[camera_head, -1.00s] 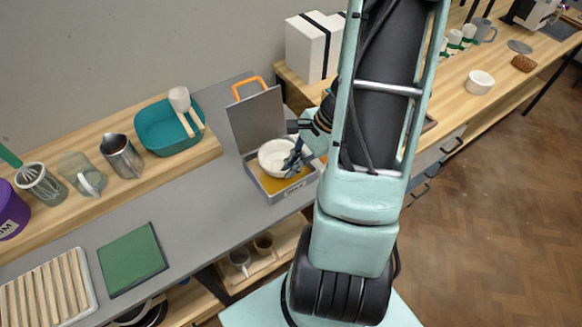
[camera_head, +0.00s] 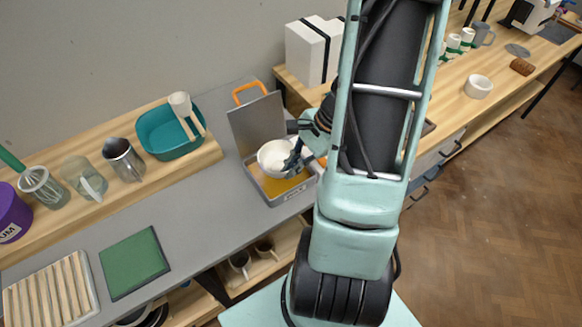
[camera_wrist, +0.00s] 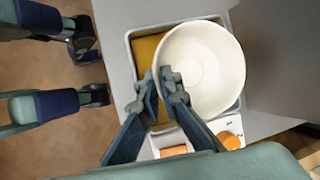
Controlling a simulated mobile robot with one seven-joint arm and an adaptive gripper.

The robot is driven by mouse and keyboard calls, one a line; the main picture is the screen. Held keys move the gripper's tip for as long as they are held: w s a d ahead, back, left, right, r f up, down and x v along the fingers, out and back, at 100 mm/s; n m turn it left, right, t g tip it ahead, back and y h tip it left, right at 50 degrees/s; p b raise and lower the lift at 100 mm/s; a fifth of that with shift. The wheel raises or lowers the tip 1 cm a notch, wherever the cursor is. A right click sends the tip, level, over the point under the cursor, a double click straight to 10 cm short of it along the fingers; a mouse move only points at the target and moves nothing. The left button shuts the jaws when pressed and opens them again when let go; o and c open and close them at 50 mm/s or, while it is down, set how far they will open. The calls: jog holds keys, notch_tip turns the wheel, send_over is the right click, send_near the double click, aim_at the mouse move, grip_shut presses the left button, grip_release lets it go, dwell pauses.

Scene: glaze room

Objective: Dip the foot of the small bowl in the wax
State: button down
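The small white bowl (camera_head: 270,152) is upright over the open wax pan (camera_head: 291,200), with its foot hidden from both cameras. Yellow-brown wax (camera_head: 272,188) shows in the pan in front of the bowl. In the wrist view the bowl (camera_wrist: 212,70) covers much of the pan, and wax (camera_wrist: 146,50) shows on its left. My gripper (camera_wrist: 163,88) is shut on the bowl's near-left wall, one finger inside and one outside. It also shows in the head view (camera_head: 293,160). The bowl seems clear of the wax, but the gap is hard to judge.
The pan's raised lid (camera_head: 257,122) with an orange handle stands behind the bowl. A teal basin (camera_head: 168,142), metal pitcher (camera_head: 124,160) and glass jars stand on the left shelf. A green board (camera_head: 134,263) and slatted rack (camera_head: 50,295) lie front left. Another white bowl (camera_head: 478,88) is right.

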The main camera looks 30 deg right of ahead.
dwell(0.4)
notch_tip(320, 180, up, 7)
jog(key=p, duration=0.5)
jog(key=shift+r, duration=0.1)
jog(key=shift+w, duration=0.1)
dwell(0.4)
